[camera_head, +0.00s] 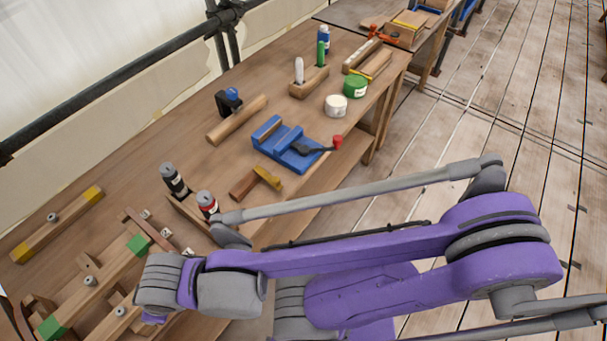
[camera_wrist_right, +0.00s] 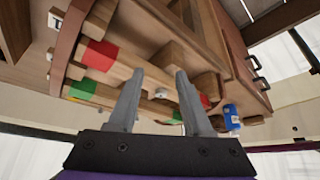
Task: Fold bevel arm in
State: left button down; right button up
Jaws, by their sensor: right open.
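A small tool with a brown wooden body and a yellow part set at an angle to it (camera_head: 257,182) lies on the bench in the head view. It may be the bevel, but it is too small to be sure. My right gripper (camera_wrist_right: 157,98) is open in the right wrist view, with nothing between its two grey fingers. Beyond the fingers are wooden bars, one with a red block (camera_wrist_right: 100,55) and one with a green end (camera_wrist_right: 82,90). In the head view my purple right arm reaches over the near bench, and its fingers are hidden. My left gripper does not show.
A blue vise (camera_head: 288,145) with a red-knobbed handle stands on the bench (camera_head: 225,135). Several wooden bars with knobs (camera_head: 58,225) lie at the near left. Open plank floor is at right.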

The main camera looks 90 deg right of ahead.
aim_at(274, 181)
jog(key=z, duration=2.8)
jog(key=u, duration=0.35)
jog(key=i+l, duration=0.05)
